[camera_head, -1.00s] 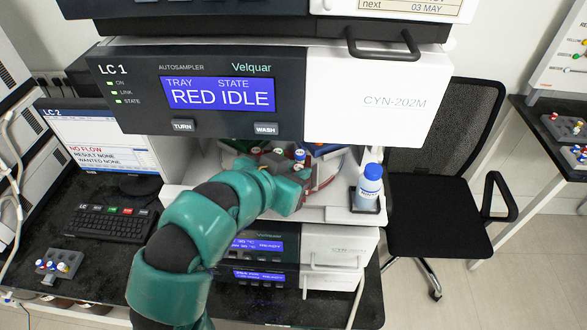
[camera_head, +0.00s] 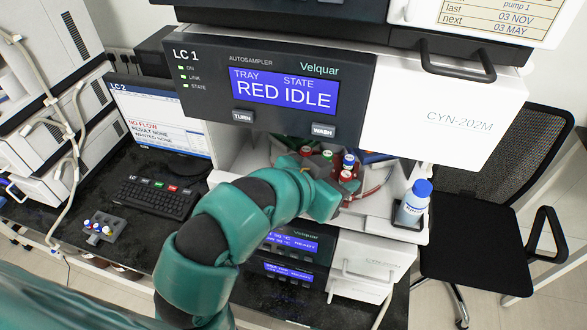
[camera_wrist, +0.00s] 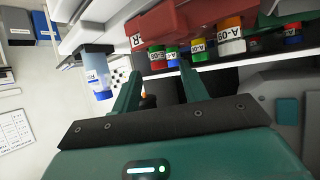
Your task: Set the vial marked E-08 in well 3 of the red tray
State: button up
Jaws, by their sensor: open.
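The red tray (camera_wrist: 185,22) hangs inverted at the top of the wrist view, with several vials in it. I cannot read E-08 on any vial. In the head view, a blue-capped vial (camera_head: 349,160) and a red-capped vial (camera_head: 346,177) stand inside the autosampler. My gripper (camera_wrist: 157,85) is open, its two fingers apart just outside the tray, with no vial clearly held. My arm partly hides the tray in the head view.
The autosampler front (camera_head: 427,105) overhangs the tray opening and its screen reads RED IDLE. A blue-capped bottle (camera_head: 414,200) stands on the right of the ledge, near my gripper. A small grey rack (camera_head: 98,230) with vials sits on the bench at left.

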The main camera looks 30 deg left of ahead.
jog(key=p+v, duration=0.1)
jog(key=v, duration=1.4)
jog(key=shift+s, duration=0.3)
